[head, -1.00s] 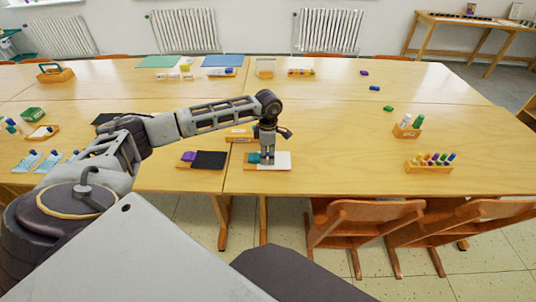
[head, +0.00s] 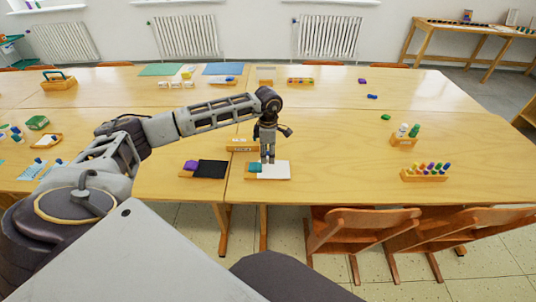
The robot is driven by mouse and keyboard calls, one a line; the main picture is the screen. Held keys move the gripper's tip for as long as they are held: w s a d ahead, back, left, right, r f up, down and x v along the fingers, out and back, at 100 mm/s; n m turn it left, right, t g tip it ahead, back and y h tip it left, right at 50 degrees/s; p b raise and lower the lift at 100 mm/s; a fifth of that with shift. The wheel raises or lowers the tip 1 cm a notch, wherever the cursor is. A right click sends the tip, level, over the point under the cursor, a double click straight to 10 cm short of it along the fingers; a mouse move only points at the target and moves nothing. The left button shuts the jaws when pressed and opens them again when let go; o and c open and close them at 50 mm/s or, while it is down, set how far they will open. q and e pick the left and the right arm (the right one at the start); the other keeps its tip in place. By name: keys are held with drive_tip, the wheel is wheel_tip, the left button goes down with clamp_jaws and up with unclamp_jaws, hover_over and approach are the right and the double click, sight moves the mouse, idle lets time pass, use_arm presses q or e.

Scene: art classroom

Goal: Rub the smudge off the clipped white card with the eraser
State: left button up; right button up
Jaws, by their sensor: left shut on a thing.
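The white card (head: 276,172) lies flat on a wooden board near the front edge of the table. A teal block (head: 256,168), perhaps the clip, sits at the board's left end. My left gripper (head: 268,159) points down at the far edge of the card, beside the teal block. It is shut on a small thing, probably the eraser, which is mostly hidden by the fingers. I cannot tell whether it touches the card. No smudge can be made out at this size. My right gripper is not in view.
A purple block and black sheet (head: 210,169) lie left of the board. A small wooden tray (head: 242,145) stands just behind. A marker rack (head: 424,173) and bottle holder (head: 404,137) stand at right. The table between board and rack is clear. Chairs (head: 365,228) stand in front.

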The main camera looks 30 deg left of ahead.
use_arm(q)
drive_tip(key=shift+r, duration=0.1)
idle(0.3)
drive_tip(key=shift+r+p, duration=0.85)
drive_tip(key=shift+r, duration=0.6)
drive_tip(key=shift+f, duration=0.1)
